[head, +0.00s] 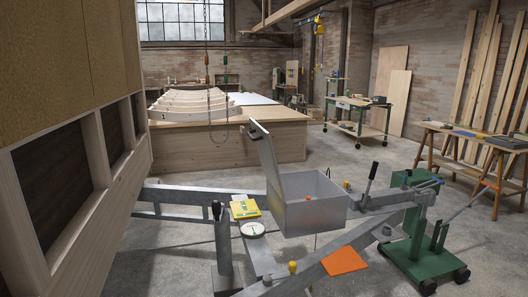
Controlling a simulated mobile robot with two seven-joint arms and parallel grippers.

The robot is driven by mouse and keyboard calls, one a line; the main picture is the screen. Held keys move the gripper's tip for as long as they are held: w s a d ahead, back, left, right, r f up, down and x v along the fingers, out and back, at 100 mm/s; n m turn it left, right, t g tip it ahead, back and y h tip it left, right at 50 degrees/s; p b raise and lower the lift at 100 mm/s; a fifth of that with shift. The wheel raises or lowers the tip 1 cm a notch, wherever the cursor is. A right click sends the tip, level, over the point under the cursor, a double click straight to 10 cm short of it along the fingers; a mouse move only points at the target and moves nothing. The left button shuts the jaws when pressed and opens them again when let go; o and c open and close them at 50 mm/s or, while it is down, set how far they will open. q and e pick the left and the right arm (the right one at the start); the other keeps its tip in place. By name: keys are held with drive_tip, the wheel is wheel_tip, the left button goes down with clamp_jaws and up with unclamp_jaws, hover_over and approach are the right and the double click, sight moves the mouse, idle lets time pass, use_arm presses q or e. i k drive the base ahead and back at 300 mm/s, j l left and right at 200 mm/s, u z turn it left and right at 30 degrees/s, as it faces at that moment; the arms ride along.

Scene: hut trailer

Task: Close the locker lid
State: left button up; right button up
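The locker (318,212) is a grey metal box mounted over the trailer's metal drawbar frame, near the middle of the head view. Its lid (264,154) stands raised at the left side of the box, nearly upright and leaning a little to the left. The box top is open. A small orange-red spot (308,198) shows at the box; I cannot tell whether it is inside or on the wall. Neither my left nor my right gripper shows in this view.
The hut's wooden wall (75,130) fills the left side. A yellow-green case (245,208), a round dial (252,229) and an orange plate (344,260) are around the drawbar (320,270). A green wheeled jack (425,250) stands right. Concrete floor is open behind.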

sight(262, 138)
drive_tip(key=i+l+z, duration=0.15)
drive_tip(key=i, duration=0.35)
drive_tip(key=i+l+z, duration=0.15)
drive_tip(key=i+l, duration=0.15)
drive_tip(key=i, duration=0.2)
